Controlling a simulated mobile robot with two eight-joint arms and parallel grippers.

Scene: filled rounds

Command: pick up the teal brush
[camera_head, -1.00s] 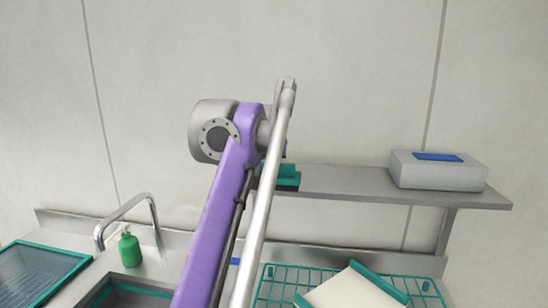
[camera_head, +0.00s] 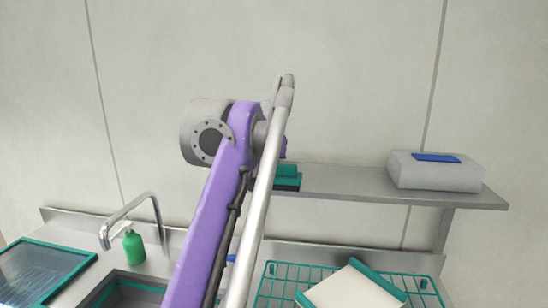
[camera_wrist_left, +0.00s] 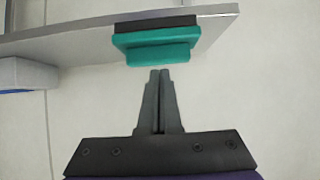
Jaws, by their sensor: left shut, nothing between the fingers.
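The teal brush (camera_head: 288,172) lies on the wall shelf near its left end in the head view, a teal body above a dark underside. My purple and silver arm hides its left part. In the left wrist view, which looks upside down, the brush (camera_wrist_left: 155,47) sits against the shelf edge just beyond the fingertips. My left gripper (camera_wrist_left: 161,73) is shut and empty, its tips pointing at the brush with a small apparent gap. In the head view my arm hides the left gripper. My right gripper is in neither view.
The grey shelf (camera_head: 350,188) carries a grey box with a blue top (camera_head: 436,171) at its right end. Below are a teal wire rack (camera_head: 275,287) with a white board (camera_head: 352,290), a faucet (camera_head: 128,210), and a green soap bottle (camera_head: 133,245). The shelf between brush and box is clear.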

